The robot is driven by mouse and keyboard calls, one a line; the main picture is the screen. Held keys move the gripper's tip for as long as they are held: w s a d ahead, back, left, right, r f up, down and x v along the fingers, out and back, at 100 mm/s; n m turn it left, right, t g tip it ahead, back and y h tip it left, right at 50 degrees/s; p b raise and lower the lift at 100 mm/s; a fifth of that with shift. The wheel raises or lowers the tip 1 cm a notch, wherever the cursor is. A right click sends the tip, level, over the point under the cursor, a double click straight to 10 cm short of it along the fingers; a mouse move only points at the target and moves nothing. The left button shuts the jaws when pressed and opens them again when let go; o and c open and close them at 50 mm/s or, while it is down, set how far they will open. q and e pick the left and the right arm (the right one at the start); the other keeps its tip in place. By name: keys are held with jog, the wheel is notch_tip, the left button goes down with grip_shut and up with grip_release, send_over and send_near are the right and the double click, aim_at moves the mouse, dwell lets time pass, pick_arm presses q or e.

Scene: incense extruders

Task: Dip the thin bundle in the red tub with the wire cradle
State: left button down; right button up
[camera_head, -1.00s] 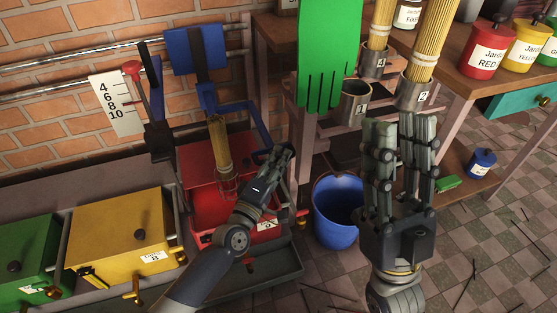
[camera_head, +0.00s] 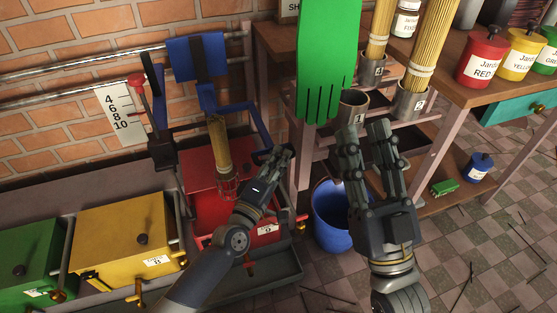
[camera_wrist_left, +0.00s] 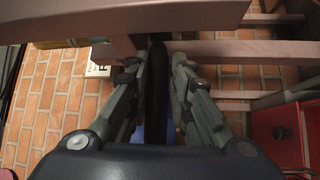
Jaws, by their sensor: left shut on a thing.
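A thin bundle of yellow sticks (camera_head: 220,142) hangs upright, its lower end in the wire cradle (camera_head: 229,187). The cradle hangs from a blue frame (camera_head: 205,97) in front of the red tub's raised lid (camera_head: 196,170), over the red tub (camera_head: 208,212). How deep the cradle sits is unclear. My left gripper (camera_head: 272,160) is right of the bundle, at the end of the blue frame's arm. In the left wrist view its fingers (camera_wrist_left: 158,80) are shut around a dark upright handle (camera_wrist_left: 157,95). My right gripper (camera_head: 364,132) is open and empty, in front of the bench.
Yellow (camera_head: 120,235) and green (camera_head: 28,255) tubs stand left of the red one. A blue bucket (camera_head: 335,225) is on the floor to the right. A green glove (camera_head: 328,60) hangs by the bench, near cups with thicker bundles. A scale plate (camera_head: 118,112) is on the wall.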

pick_arm(q)
jog(key=shift+r, duration=0.15)
jog(key=c, duration=1.6)
grip_release()
jog(key=v, duration=1.2)
